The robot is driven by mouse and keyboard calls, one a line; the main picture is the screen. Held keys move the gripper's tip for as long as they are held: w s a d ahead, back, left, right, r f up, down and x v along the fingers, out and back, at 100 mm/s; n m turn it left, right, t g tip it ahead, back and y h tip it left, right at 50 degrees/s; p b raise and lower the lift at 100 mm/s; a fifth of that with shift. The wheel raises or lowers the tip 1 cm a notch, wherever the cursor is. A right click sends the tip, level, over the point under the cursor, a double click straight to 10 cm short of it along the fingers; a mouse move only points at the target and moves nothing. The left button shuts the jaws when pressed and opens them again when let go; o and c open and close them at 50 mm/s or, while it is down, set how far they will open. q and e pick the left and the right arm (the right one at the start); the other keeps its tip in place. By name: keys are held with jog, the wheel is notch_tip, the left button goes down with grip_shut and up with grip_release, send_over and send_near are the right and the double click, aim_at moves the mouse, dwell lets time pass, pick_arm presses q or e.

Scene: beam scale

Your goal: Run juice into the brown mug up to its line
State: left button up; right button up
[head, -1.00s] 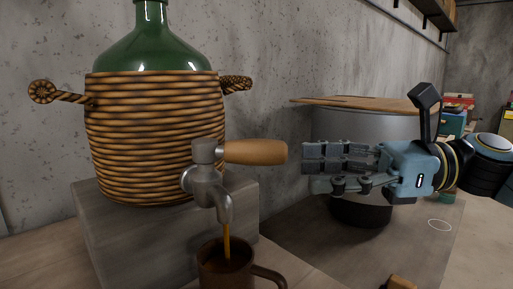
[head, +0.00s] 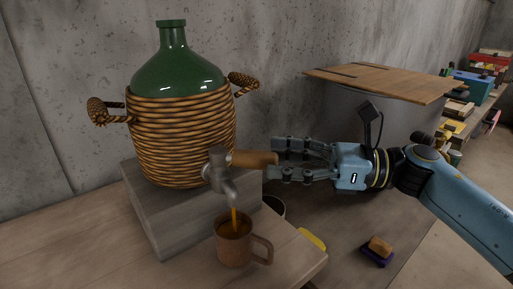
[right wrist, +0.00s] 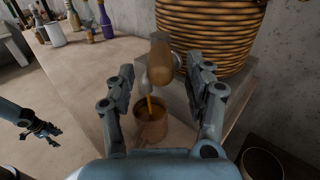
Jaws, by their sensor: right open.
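The brown mug (head: 234,250) stands upright under the metal tap (head: 217,172), its handle to the right. An orange stream of juice (head: 234,218) runs from the spout into it. Juice shows inside the mug, but I cannot make out the line. The tap's wooden handle (head: 254,159) points right. My right gripper (head: 275,158) is open, its fingers at the handle's free end. In the right wrist view, the wooden handle (right wrist: 160,58) shows between the spread fingers. My left gripper (right wrist: 42,129) shows small at the left there; its jaws are unclear.
The green wicker-wrapped jug (head: 180,130) sits on a grey block (head: 195,215) behind the mug. A dark container (head: 274,204) stands below the tap handle. Bottles (right wrist: 104,20) stand at the far left in the right wrist view.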

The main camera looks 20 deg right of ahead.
aim_at(236, 156)
jog(key=p+x, duration=0.1)
jog(key=x, duration=0.3)
jog(key=shift+r, duration=0.1)
jog(key=shift+w+a, duration=0.15)
jog(key=shift+a, duration=0.15)
pick_arm(q)
jog(key=shift+s+r, duration=0.7)
jog(key=shift+s, duration=0.15)
jog(key=shift+w, duration=0.1)
pick_arm(e)
jog(key=shift+c, duration=0.5)
pick_arm(q)
jog(key=shift+w, duration=0.2)
pick_arm(e)
grip_shut()
